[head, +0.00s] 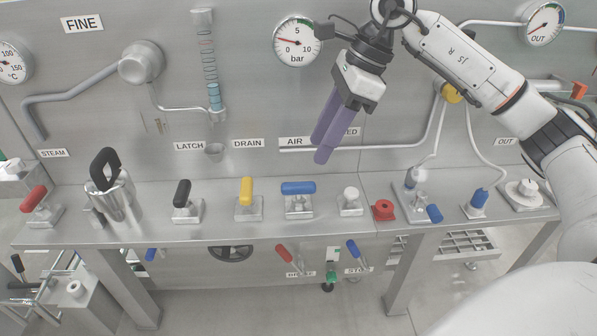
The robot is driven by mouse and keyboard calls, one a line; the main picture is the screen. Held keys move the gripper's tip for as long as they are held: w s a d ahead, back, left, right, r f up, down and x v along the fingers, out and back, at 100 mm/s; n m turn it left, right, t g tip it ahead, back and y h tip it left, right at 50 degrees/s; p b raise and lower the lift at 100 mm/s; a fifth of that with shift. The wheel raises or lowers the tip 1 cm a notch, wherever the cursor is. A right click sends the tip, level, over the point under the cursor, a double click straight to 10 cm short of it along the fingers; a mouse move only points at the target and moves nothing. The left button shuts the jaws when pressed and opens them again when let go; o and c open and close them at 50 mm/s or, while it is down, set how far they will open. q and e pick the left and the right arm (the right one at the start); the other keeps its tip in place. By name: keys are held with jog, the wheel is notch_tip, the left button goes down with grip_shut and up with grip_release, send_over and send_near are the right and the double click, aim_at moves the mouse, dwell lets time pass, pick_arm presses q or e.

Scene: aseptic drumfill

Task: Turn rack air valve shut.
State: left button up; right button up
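A valve with a blue lever (298,188) stands on the steel bench below the AIR label (293,142). Its lever lies crosswise, left to right, on a square metal base. No label names it as the rack air valve. My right gripper (319,148) has purple fingers and hangs above and a little right of the blue lever, apart from it, in front of the panel. My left gripper is not in view.
Nearby on the bench are a yellow-handled valve (246,190), a black-handled valve (183,193), a white knob (350,200) and a red piece (383,210). A steel jug (117,200) stands left. A pressure gauge (298,42) is on the panel. Smaller levers sit below the bench.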

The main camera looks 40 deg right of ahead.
aim_at(299, 184)
jog(key=x, duration=0.9)
jog(key=shift+a+f+p, duration=0.25)
jog(key=shift+f+p, duration=0.05)
jog(key=shift+f, duration=0.05)
grip_shut()
